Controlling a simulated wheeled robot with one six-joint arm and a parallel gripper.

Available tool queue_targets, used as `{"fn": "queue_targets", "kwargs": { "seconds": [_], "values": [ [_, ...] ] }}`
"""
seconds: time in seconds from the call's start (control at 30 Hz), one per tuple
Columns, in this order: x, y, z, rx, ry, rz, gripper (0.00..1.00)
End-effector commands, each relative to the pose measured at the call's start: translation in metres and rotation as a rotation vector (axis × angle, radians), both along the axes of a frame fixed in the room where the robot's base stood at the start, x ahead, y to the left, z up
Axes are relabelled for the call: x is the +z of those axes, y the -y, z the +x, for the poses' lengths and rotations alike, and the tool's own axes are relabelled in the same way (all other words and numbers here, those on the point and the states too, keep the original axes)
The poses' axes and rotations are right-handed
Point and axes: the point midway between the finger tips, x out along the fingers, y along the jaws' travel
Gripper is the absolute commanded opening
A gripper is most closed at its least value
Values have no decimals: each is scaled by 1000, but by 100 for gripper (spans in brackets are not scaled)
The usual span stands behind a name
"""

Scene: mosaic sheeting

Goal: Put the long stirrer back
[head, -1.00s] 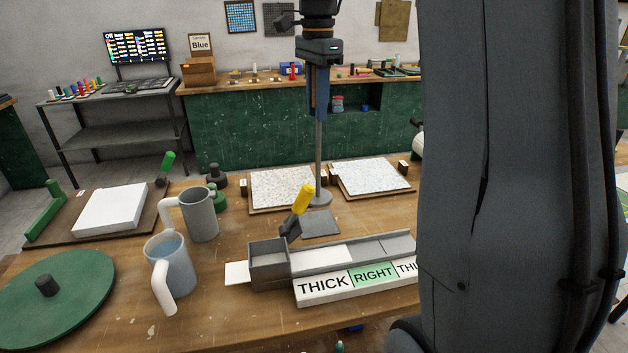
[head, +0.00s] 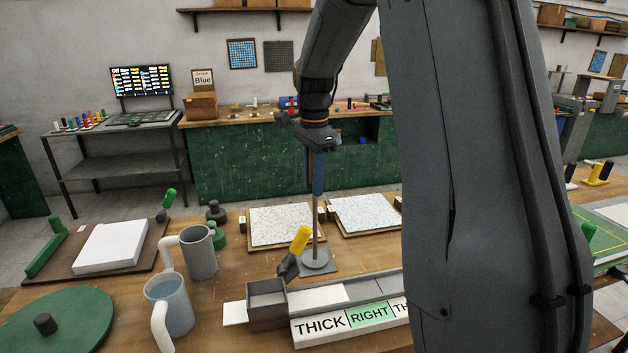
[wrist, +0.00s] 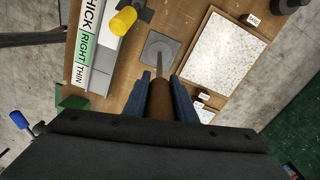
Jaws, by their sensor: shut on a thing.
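My gripper (head: 318,185) is shut on the upper part of the long stirrer (head: 316,227), which hangs upright below it. In the wrist view the blue fingers (wrist: 165,95) close on both sides of the stirrer's brown handle (wrist: 160,103). The thin rod runs down to a flat grey disc (head: 314,257). The disc is over the square grey pad (head: 318,271); I cannot tell whether it touches. The yellow-handled tool (head: 300,239) leans just left of the rod.
The grey tray marked THICK, RIGHT (head: 345,325) lies in front of the pad. Two speckled sheets (head: 285,225) on boards lie behind it. Two grey mugs (head: 200,255) stand to the left, by a green turntable (head: 75,318). My arm hides the right side.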

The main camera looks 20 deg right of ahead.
Motion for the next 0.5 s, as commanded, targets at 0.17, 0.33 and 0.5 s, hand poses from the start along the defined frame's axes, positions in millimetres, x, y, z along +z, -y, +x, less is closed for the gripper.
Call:
{"fn": "queue_targets", "kwargs": {
  "seconds": [0.17,0.33,0.5],
  "values": [
    [-2,0,0,0,0,0,43],
    [-1,0,0,0,0,0,43],
    [1,0,0,0,0,0,43]
  ]
}}
